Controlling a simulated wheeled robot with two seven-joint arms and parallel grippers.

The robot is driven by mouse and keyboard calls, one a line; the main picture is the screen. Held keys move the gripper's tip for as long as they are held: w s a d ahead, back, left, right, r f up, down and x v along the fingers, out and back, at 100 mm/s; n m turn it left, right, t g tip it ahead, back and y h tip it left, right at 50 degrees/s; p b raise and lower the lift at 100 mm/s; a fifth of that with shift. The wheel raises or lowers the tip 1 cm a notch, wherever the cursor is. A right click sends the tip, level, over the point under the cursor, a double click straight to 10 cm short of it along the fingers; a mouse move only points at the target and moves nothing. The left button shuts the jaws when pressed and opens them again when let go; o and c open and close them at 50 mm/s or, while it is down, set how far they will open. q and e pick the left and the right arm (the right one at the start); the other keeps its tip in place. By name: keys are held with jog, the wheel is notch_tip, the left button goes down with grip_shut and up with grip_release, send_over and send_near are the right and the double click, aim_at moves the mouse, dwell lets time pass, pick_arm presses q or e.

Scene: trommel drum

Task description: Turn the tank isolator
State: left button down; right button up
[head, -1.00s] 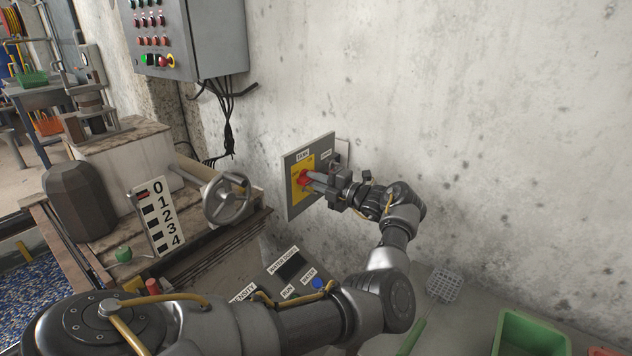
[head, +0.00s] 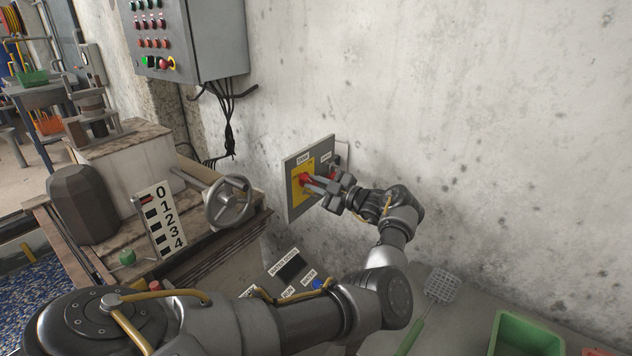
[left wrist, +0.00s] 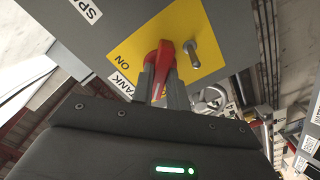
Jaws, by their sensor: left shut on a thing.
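The tank isolator is a red rotary handle (head: 304,180) on a yellow plate (head: 296,192), fixed to a grey panel (head: 295,210) on the wall. A metal post (left wrist: 190,52) stands on the plate to the handle's right. My left gripper (head: 312,184) is shut on the red handle, and it also fills the lower part of the left wrist view (left wrist: 163,82). My right gripper is not in view.
A handwheel (head: 228,202) stands left of the panel, by a numbered scale (head: 160,219). A grey control box (head: 190,40) hangs on the wall above. A green crate (head: 530,335) and slotted scoop (head: 442,286) lie at lower right. The wall to the right is bare.

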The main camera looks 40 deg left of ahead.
pick_arm(q)
jog(key=m+p, duration=0.1)
jog(key=m, duration=0.2)
jog(key=shift+m, duration=0.4)
jog(key=shift+m+p, duration=0.65)
jog(key=shift+m, duration=0.55)
jog(key=shift+m+p, duration=0.4)
jog(key=shift+m, duration=0.8)
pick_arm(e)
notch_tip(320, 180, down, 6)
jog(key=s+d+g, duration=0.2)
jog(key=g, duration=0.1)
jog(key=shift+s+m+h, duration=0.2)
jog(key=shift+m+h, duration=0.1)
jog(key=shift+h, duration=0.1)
pick_arm(q)
jog(key=c, duration=1.6)
grip_release()
jog(key=shift+c, duration=0.2)
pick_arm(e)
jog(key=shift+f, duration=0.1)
